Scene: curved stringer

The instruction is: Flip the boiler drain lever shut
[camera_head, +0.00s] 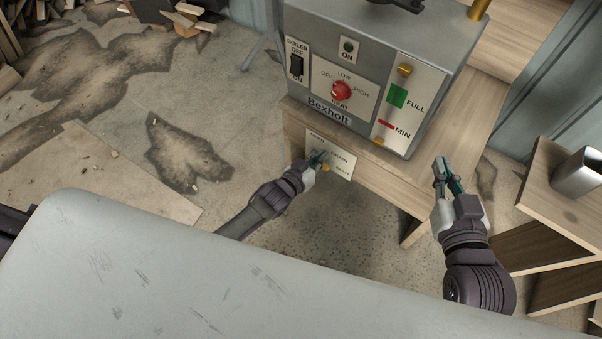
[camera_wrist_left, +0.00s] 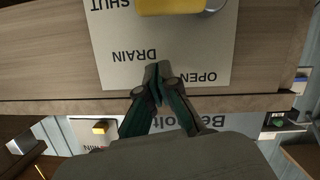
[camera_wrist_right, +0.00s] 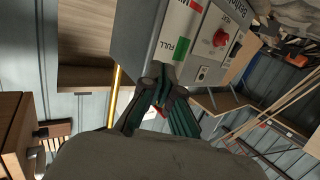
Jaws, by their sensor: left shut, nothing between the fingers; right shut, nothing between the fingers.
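The boiler drain plate (camera_head: 342,161) is a pale label on the front of the wooden bench, below the boiler. In the left wrist view the plate (camera_wrist_left: 200,50) appears upside down, with SHUT, DRAIN and OPEN printed on it. The yellow drain lever (camera_wrist_left: 170,6) is cut off by the top edge there, its visible part lying beside SHUT. In the head view the lever (camera_head: 327,167) is partly hidden by my left gripper (camera_head: 318,158). That gripper is shut and empty, its tips in front of the plate; contact cannot be told. My right gripper (camera_head: 445,169) is shut and empty, right of the boiler.
The grey Bexholt boiler (camera_head: 370,125) stands on the wooden bench (camera_head: 455,135), with a red heat knob (camera_head: 341,91) and a black switch (camera_head: 296,65). Wooden shelving (camera_head: 550,205) stands close on the right. Open floor (camera_head: 260,165) lies to the left.

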